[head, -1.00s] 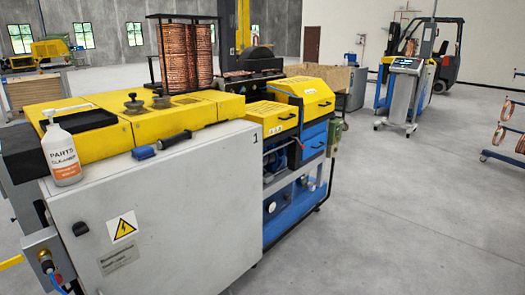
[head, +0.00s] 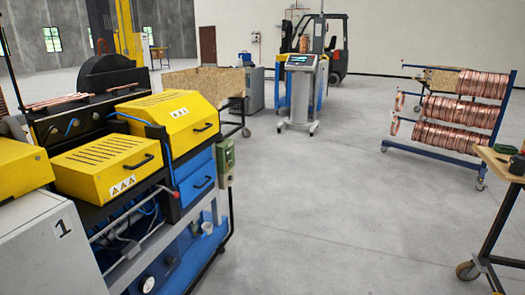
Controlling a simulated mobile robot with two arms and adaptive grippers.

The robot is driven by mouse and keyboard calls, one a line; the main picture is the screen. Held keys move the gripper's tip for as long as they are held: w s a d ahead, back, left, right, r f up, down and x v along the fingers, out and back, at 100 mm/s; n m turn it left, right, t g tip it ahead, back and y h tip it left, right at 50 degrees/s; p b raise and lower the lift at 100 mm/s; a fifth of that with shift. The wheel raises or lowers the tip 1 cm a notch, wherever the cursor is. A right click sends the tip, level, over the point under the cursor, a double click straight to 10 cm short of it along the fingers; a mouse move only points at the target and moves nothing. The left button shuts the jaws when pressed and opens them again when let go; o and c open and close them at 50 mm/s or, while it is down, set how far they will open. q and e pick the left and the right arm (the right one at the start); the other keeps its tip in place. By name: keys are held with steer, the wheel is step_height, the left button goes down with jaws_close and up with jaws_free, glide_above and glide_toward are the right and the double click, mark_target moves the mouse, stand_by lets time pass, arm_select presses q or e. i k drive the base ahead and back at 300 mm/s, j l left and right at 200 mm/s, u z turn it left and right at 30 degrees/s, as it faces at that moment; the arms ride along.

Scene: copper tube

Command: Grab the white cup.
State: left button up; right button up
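A small whitish, cup-shaped thing (head: 207,228) shows low in the blue lower part of the machine, near its right end. It is too small to tell for sure that it is the white cup. No other white cup shows clearly. Neither of my grippers is in view.
The machine with yellow covers (head: 178,118) and a grey cabinet (head: 50,255) fills the left. A grey console (head: 299,95) stands ahead, with a forklift (head: 337,60) behind. A copper coil rack (head: 440,155) and a wooden-topped table (head: 500,165) are at right. The middle floor is clear.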

mark_target(208, 226)
steer(key=i+l+u, duration=0.1)
steer(key=i+u, duration=0.3)
steer(key=i, duration=0.15)
steer(key=i+l+u, duration=0.25)
steer(key=i+u, duration=0.15)
steer(key=i+l+u, duration=0.35)
steer(key=i+l, duration=0.1)
steer(key=i, duration=0.15)
